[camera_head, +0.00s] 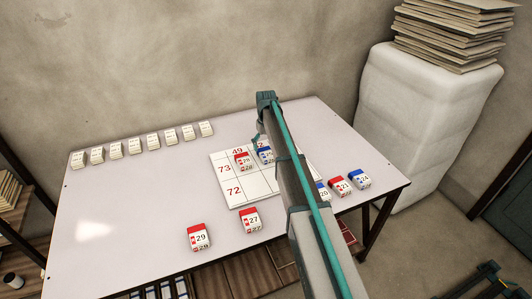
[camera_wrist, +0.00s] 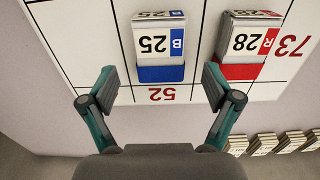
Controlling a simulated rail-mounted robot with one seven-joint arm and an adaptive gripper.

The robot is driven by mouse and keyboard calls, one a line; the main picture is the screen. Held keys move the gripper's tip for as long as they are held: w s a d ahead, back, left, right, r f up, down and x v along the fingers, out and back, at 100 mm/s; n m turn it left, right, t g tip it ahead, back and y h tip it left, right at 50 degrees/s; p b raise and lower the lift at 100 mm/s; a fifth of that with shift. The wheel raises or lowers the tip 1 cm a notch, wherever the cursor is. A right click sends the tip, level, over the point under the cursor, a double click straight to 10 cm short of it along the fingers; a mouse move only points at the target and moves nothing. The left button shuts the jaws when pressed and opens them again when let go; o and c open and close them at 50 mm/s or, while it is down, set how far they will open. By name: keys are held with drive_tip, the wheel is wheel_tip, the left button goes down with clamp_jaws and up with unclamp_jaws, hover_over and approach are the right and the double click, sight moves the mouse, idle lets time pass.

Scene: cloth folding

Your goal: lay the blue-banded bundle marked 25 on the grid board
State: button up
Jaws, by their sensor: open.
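The blue-banded bundle marked 25 (camera_wrist: 160,45) lies on the white grid board (camera_wrist: 75,40), in the square beside the red 52. It appears inside that square's lines. In the head view the bundle (camera_head: 265,155) is partly hidden by my arm. My gripper (camera_wrist: 160,88) is open and empty, its fingers spread wide near the bundle's blue-band end. I see no finger touching the bundle. In the head view the fingers show only in part, above the board (camera_head: 245,196).
The red-banded bundle 28 (camera_wrist: 247,45) lies in the neighbouring square by the red 73. Bundles 29 (camera_head: 199,238) and 27 (camera_head: 250,220) stand near the table's front. More red- and blue-banded bundles (camera_head: 341,186) stand at the right. Several white bundles (camera_head: 135,146) line the back left.

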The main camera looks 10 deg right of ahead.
sight(267, 152)
wheel_tip(267, 152, up, 8)
drive_tip(key=b, duration=0.1)
drive_tip(key=shift+d+f, duration=0.1)
drive_tip(key=shift+f, duration=0.1)
